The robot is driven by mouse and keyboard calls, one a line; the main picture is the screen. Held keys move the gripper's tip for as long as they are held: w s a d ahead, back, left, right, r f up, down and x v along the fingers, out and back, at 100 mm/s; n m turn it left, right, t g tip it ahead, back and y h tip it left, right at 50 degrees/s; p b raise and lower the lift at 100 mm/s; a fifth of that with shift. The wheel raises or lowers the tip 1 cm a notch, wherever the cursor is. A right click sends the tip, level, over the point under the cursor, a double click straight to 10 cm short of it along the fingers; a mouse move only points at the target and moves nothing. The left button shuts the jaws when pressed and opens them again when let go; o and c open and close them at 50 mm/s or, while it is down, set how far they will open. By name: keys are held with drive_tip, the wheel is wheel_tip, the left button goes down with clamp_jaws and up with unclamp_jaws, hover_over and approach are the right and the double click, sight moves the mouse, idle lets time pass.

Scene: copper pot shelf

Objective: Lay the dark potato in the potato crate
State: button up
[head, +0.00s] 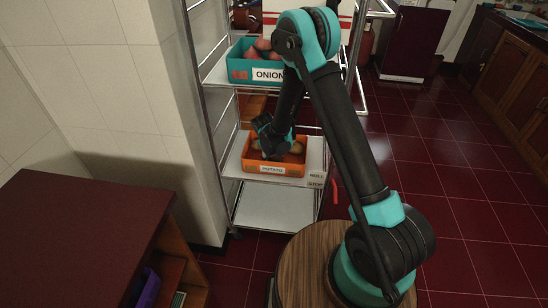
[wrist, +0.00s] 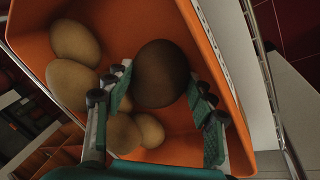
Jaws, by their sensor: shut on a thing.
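The dark potato (wrist: 161,73) is brown and round, and shows between my fingertips in the wrist view. My gripper (wrist: 158,93) is shut on it, with a finger pad on each side. The orange potato crate (wrist: 182,28) surrounds the potato in that view. I cannot tell whether the potato touches the crate floor. In the head view the crate (head: 262,168), labelled POTATO, stands on the middle shelf. My gripper (head: 272,150) reaches down into it there, and the dark potato is hidden. Several paler potatoes (wrist: 75,42) lie in the crate, left of and below the dark one.
A teal crate (head: 240,70) labelled ONION, with reddish onions, stands on the shelf above. Metal shelf posts (head: 198,70) rise close to the arm's reach. The bottom shelf (head: 275,208) is empty. A dark red cabinet (head: 85,235) stands at the left front.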

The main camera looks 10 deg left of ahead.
drive_tip(key=o, duration=1)
drive_tip(key=shift+f, duration=0.1)
drive_tip(key=shift+o, duration=0.2)
drive_tip(key=shift+v, duration=3.9)
